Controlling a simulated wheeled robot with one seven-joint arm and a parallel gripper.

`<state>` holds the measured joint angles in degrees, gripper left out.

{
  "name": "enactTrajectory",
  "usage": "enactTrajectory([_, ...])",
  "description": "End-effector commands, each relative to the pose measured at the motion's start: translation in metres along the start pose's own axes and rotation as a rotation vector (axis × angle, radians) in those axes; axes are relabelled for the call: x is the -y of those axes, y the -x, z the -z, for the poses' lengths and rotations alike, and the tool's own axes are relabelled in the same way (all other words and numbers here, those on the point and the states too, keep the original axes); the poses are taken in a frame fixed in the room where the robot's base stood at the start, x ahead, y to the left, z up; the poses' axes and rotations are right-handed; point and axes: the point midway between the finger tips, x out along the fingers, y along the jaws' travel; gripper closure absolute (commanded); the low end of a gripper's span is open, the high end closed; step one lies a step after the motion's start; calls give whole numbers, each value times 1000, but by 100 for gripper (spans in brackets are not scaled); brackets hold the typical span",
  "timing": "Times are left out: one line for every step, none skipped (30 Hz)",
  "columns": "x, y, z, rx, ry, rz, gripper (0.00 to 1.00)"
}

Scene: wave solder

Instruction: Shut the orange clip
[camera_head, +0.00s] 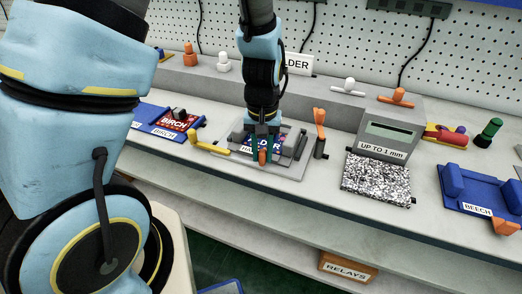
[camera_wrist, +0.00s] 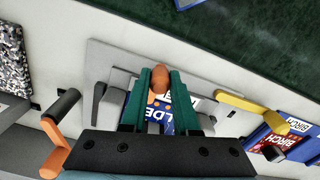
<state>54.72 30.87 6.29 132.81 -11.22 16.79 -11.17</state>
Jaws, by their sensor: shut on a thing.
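The orange clip (camera_head: 320,118) stands upright at the right side of a grey fixture plate (camera_head: 291,171). In the wrist view its orange part (camera_wrist: 52,135) is at the lower left, beside a dark cylinder. My gripper (camera_head: 262,154) is over the middle of the fixture, apart from the clip and to its left. Its green fingers (camera_wrist: 160,92) are shut on a brownish-orange knob (camera_wrist: 159,78). A blue-purple board (camera_wrist: 158,114) with white lettering lies in the fixture, partly hidden by my fingers. A yellow clip (camera_head: 208,148) lies low at the fixture's left.
A grey box marked "UP TO 1 mm" (camera_head: 384,141) with a speckled pad (camera_head: 376,180) stands right of the orange clip. A blue BEECH fixture (camera_head: 466,194) is at far right. A red BIRCH board (camera_head: 174,121) is at left. A raised grey shelf (camera_head: 325,95) runs behind.

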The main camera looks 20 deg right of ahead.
Motion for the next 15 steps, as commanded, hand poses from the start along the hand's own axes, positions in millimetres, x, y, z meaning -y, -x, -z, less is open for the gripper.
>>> enactTrajectory([0, 0, 0, 0, 8, 0, 100])
enactTrajectory([0, 0, 0, -1, 11, 0, 100])
enactTrajectory([0, 0, 0, -1, 14, 0, 100])
enactTrajectory([0, 0, 0, -1, 15, 0, 100])
enactTrajectory([0, 0, 0, -1, 16, 0, 100])
enactTrajectory([0, 0, 0, -1, 17, 0, 100])
enactTrajectory([0, 0, 0, -1, 18, 0, 100])
enactTrajectory([0, 0, 0, -1, 18, 0, 100])
enactTrajectory([0, 0, 0, -1, 18, 0, 100])
enactTrajectory([0, 0, 0, -1, 18, 0, 100])
enactTrajectory([0, 0, 0, -1, 18, 0, 100])
enactTrajectory([0, 0, 0, -1, 17, 0, 100])
enactTrajectory([0, 0, 0, -1, 17, 0, 100])
enactTrajectory([0, 0, 0, -1, 17, 0, 100])
enactTrajectory([0, 0, 0, -1, 17, 0, 70])
